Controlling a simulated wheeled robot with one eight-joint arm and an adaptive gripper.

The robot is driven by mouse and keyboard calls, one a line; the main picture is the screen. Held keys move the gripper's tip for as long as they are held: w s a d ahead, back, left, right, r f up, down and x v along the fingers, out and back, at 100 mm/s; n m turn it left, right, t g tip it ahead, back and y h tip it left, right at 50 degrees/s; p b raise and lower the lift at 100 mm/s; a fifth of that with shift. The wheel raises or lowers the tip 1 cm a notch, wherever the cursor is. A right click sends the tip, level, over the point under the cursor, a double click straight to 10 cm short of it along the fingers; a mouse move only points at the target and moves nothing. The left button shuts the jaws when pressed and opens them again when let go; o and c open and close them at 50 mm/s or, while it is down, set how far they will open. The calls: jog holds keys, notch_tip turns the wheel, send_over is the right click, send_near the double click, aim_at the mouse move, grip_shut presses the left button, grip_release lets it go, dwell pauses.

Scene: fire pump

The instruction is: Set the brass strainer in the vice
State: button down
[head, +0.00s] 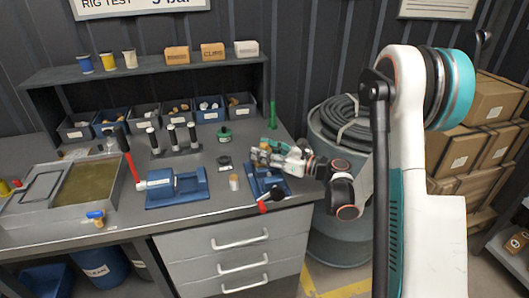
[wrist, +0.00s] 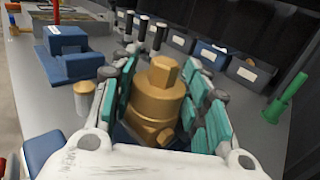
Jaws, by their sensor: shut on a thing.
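The brass strainer (wrist: 162,92) stands between my gripper's teal finger pads in the wrist view, its hexagonal top facing up. My gripper (head: 264,151) is shut on it, above the right part of the bench. A blue fixture, which looks like the vice (head: 268,184), is just below and in front of my gripper, with a black handle and a red end. Some blue shows beneath the strainer in the wrist view. The strainer's lower end is hidden, so I cannot tell whether it touches the vice.
A second blue device (head: 176,188) with a red lever stands left on the bench. A small capped cylinder (head: 234,182) stands between the two. A grey tray (head: 62,216) is far left.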

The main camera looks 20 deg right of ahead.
jog(key=c, duration=1.3)
grip_release()
jog(key=shift+f, duration=0.15)
jog(key=o, duration=0.4)
jog(key=shift+r, duration=0.25)
jog(key=shift+s+d, duration=0.25)
jog(key=shift+d, duration=0.05)
jog(key=p+v, duration=0.2)
jog(key=v, duration=0.9)
jog(key=shift+s, duration=0.1)
